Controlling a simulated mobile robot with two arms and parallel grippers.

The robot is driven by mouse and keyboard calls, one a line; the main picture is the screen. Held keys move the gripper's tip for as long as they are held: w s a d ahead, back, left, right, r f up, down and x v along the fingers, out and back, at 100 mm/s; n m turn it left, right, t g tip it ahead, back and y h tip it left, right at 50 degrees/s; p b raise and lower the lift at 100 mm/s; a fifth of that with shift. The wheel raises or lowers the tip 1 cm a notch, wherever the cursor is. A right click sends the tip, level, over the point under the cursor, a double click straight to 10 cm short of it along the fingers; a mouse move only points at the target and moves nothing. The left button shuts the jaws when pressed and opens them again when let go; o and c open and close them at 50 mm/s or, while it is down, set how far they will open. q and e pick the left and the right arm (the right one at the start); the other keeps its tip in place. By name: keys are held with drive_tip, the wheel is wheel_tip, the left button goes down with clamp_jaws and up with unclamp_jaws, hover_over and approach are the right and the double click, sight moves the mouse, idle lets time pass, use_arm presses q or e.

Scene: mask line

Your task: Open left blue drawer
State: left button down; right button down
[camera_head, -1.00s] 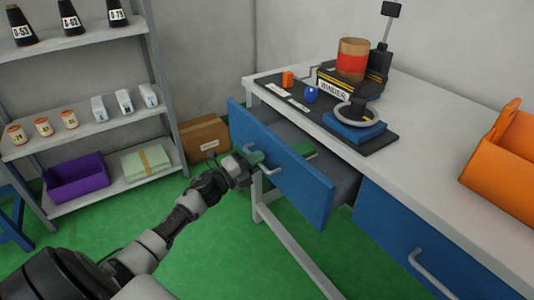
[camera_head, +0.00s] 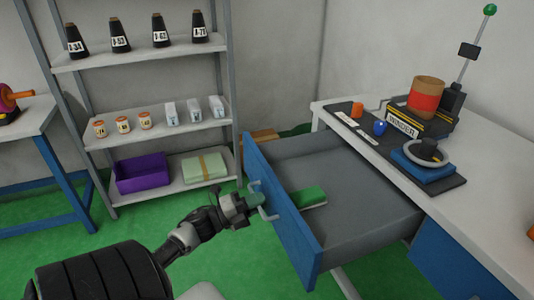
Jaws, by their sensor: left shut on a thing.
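The left blue drawer (camera_head: 290,222) is pulled well out from under the white table, and its grey inside shows. A green block-like object with a pale edge (camera_head: 308,197) lies in it. The drawer's grey handle (camera_head: 268,215) is on the blue front. My left gripper (camera_head: 252,202) is at the handle and shut on it. Its fingertips are small in view and partly hide the handle. My right gripper is not in view.
The white table (camera_head: 490,185) carries a winder (camera_head: 402,128) on a dark mat. A shelf with cones, small tins and a purple bin (camera_head: 142,174) stands behind at left. Another table (camera_head: 22,125) is at far left. Green floor lies open between them.

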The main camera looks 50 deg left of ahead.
use_arm(q)
drive_tip(key=shift+s, duration=0.1)
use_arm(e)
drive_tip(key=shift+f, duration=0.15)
use_arm(q)
drive_tip(key=c, duration=1.2)
unclamp_jaws()
drive_tip(key=v, duration=1.1)
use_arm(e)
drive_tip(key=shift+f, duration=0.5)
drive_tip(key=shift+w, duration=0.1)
